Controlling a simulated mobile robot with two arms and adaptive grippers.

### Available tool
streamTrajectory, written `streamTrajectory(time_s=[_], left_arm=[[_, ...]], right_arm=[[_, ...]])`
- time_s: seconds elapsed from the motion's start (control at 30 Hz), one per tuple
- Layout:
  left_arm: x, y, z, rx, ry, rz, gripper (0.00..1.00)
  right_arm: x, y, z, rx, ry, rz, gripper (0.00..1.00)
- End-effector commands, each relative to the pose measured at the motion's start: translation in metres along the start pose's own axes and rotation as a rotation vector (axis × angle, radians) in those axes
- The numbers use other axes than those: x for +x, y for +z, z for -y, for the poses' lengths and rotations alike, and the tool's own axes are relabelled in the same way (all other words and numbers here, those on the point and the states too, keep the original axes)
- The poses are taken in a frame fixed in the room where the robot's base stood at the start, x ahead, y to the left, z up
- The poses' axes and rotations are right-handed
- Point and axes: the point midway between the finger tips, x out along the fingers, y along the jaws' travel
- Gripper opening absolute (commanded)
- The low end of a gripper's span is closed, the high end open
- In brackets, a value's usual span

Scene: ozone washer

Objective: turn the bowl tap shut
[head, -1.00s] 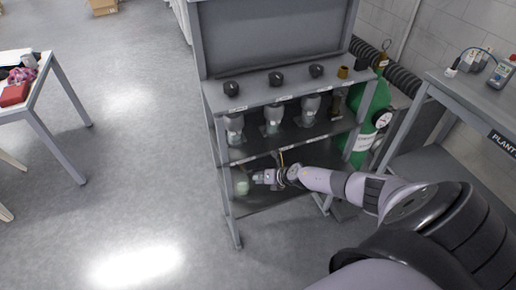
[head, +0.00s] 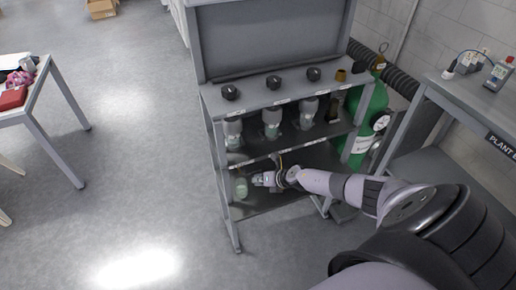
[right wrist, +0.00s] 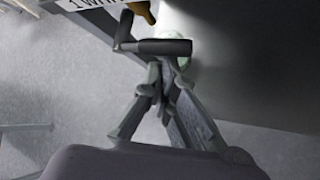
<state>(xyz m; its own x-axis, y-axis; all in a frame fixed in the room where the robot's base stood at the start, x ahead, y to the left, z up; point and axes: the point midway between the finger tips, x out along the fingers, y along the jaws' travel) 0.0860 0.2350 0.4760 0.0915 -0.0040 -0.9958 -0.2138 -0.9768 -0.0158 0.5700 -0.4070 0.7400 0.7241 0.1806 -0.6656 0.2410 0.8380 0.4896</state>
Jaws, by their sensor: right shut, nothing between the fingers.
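A dark L-shaped lever (right wrist: 165,47), which looks like the tap handle, sits below a brass-brown fitting (right wrist: 141,10) in the right wrist view. My right gripper (right wrist: 160,80) is shut and empty, its fingertips just below the lever; I cannot tell whether they touch it. In the head view the right gripper (head: 257,180) is inside the lower bay of the grey rack, beside a pale green rounded vessel (head: 240,188). The tap is too small to make out there. My left gripper is not in view.
Clear bowls (head: 272,124) hang in the upper bay, under black knobs (head: 274,82) on the rack's top. A green cylinder (head: 370,115) and a bench (head: 455,95) stand to the right. A white table (head: 45,90) is at left; the floor between is clear.

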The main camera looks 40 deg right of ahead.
Motion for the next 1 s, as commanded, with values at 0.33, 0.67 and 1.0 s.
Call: streamTrajectory(time_s=[0.33, 0.67, 1.0], left_arm=[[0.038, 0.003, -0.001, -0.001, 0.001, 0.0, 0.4], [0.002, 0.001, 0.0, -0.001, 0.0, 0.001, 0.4], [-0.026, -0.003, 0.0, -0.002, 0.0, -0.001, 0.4]], right_arm=[[0.023, -0.021, 0.023, 0.001, -0.001, -0.001, 0.0], [-0.022, -0.019, 0.005, -0.003, -0.001, -0.002, 0.0], [-0.067, -0.025, -0.012, 0.0, -0.001, -0.003, 0.0]])
